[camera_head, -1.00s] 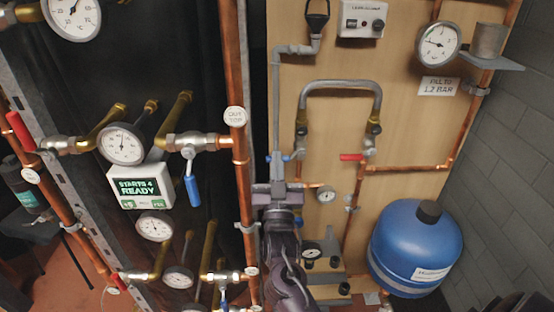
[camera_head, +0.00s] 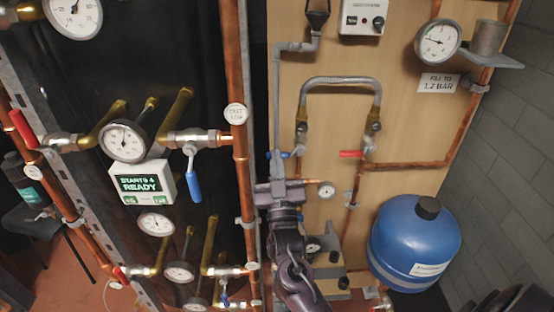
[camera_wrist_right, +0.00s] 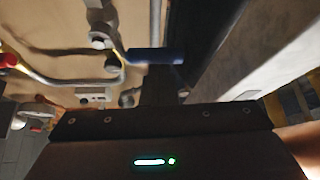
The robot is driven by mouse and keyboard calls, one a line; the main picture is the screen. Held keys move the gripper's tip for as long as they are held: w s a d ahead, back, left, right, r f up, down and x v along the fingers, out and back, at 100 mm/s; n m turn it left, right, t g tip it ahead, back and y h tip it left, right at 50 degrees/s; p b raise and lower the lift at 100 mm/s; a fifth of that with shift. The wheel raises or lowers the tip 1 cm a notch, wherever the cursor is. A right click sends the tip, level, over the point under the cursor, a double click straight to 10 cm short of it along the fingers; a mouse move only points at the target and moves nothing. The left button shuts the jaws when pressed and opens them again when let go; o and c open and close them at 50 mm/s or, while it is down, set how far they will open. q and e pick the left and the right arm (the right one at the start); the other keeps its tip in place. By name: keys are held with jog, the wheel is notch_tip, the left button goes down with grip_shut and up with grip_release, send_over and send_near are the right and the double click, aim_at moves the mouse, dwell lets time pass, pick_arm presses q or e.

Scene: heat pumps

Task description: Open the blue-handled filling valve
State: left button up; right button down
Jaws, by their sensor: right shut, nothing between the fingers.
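The blue-handled filling valve (camera_head: 286,155) sits at the lower left end of the grey filling loop (camera_head: 341,82) on the wooden board. In the head view its small blue lever is partly hidden by my right gripper (camera_head: 278,166). In the right wrist view the blue handle (camera_wrist_right: 157,55) lies crosswise just beyond the dark gripper body, across a dark finger. My right gripper is shut and empty, pointing up at the valve. I cannot tell whether it touches the handle. My left gripper is not in view.
A red-handled valve (camera_head: 351,154) is at the loop's right end. A round gauge (camera_head: 437,42) hangs above the "fill to 1.2 bar" label (camera_head: 439,83). A blue vessel (camera_head: 415,245) stands lower right. A copper pipe (camera_head: 238,170) runs close left of my right gripper. Another blue lever (camera_head: 193,180) hangs farther left.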

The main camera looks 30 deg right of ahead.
jog(key=shift+f+n, duration=0.3)
jog(key=shift+n, duration=0.1)
jog(key=s+d+f+n+g+y+p, duration=0.2)
jog(key=n+y+p, duration=0.7)
jog(key=n, duration=1)
jog(key=d+f+g+p, duration=0.2)
jog(key=d+f+p, duration=0.1)
jog(key=f, duration=0.1)
jog(key=shift+s+n+y, duration=0.15)
jog(key=shift+n+y, duration=0.25)
jog(key=shift+d, duration=0.15)
